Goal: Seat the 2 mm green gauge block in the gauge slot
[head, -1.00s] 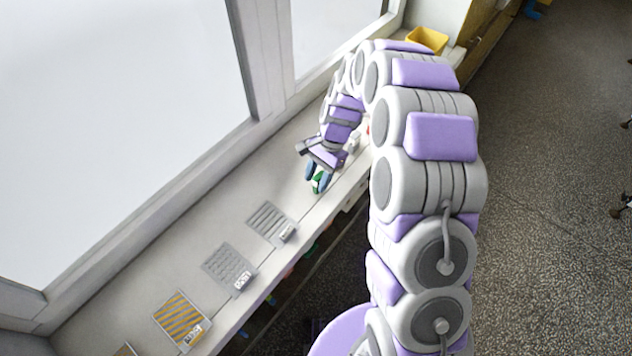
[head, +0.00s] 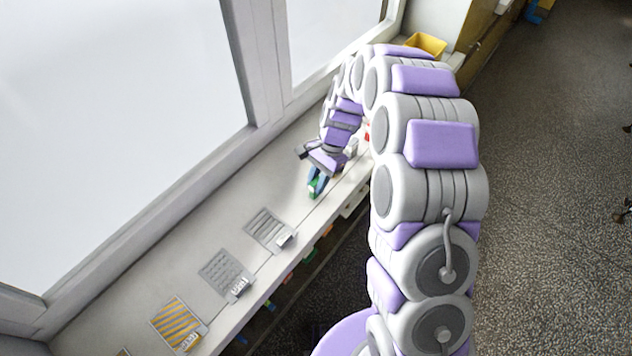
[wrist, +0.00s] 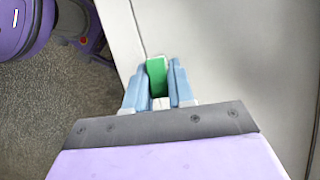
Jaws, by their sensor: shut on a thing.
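The green gauge block (wrist: 157,78) is held between the two blue fingers of my gripper (wrist: 158,86) in the wrist view. A pale part shows just below the green in the grip. In the head view my gripper (head: 318,184) is low over the white counter, with the green block (head: 314,189) at its fingertips. I cannot tell whether the block touches the counter. No gauge slot can be made out clearly in either view.
Three plates lie along the white counter (head: 190,248): a ribbed grey one (head: 268,227), a grey mesh one (head: 225,270) and a yellow-striped one (head: 178,322), each with a small label. A yellow bin (head: 428,45) stands at the far end. Windows line the left.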

